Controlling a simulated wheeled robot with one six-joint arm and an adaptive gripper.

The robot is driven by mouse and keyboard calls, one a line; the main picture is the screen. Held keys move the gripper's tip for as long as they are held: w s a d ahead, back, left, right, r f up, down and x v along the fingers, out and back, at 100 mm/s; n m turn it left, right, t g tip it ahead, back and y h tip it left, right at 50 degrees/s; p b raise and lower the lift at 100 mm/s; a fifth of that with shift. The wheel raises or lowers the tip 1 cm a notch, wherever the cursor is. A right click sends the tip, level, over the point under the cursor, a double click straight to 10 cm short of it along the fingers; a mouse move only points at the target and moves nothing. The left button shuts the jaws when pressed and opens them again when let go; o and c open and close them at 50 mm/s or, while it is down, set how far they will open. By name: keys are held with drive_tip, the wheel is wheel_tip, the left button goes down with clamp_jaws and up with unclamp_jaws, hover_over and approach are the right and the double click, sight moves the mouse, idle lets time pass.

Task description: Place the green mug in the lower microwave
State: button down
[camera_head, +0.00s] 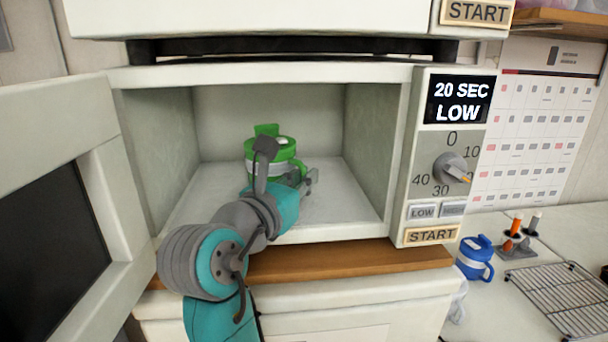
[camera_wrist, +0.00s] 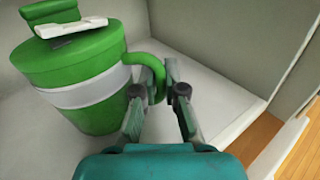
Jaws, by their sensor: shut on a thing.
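The green mug (camera_head: 275,150) has a green lid and a pale band, and it is inside the lower microwave (camera_head: 265,72), whose door stands open at the left. My gripper (camera_head: 305,180) reaches into the cavity from the front and is beside the mug. In the wrist view, the mug (camera_wrist: 85,75) is at the left, slightly tilted in the picture, and its handle lies at the fingertips of my gripper (camera_wrist: 160,92), which is shut on the handle. The arm hides part of the mug's lower side in the head view, so I cannot tell whether its base touches the floor.
The open microwave door (camera_head: 115,190) is at the left. A control panel (camera_head: 445,155) reads 20 SEC LOW. Another microwave (camera_head: 260,18) is above. A blue mug (camera_head: 475,258) and a wire rack (camera_head: 560,297) are on the right counter. The cavity floor (camera_wrist: 205,100) beside the mug is clear.

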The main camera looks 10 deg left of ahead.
drive_tip(key=shift+f, duration=0.1)
drive_tip(key=c, duration=1.2)
unclamp_jaws()
drive_tip(key=shift+f, duration=0.1)
drive_tip(key=shift+c, duration=0.2)
drive_tip(key=shift+s+a+r, duration=0.15)
drive_tip(key=shift+s+r, duration=0.05)
drive_tip(key=shift+s, duration=0.05)
drive_tip(key=shift+v, duration=3.5)
